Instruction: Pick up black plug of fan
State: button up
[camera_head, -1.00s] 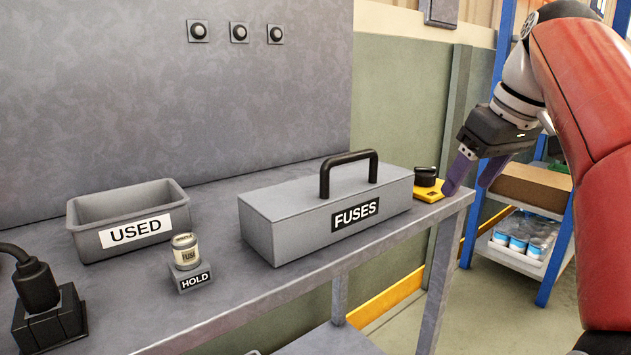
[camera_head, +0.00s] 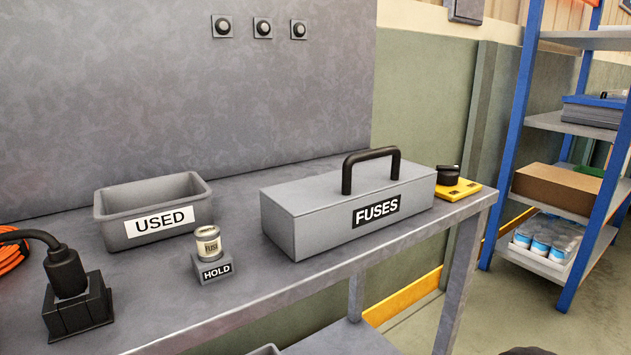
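The black plug (camera_head: 65,271) stands upright in a black socket block (camera_head: 78,313) at the left front of the grey bench. Its thick black cord (camera_head: 24,234) arches away to the left and leaves the picture. The fan itself is not in view. My gripper is not in view.
A grey USED bin (camera_head: 153,211), a fuse on a HOLD block (camera_head: 212,269) and a closed grey FUSES box (camera_head: 345,207) stand on the bench (camera_head: 270,290). A yellow plate with a black knob (camera_head: 455,186) sits at its right end. An orange coil (camera_head: 10,253) lies behind the plug.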

aim_at(64, 271)
jog(key=u, duration=2)
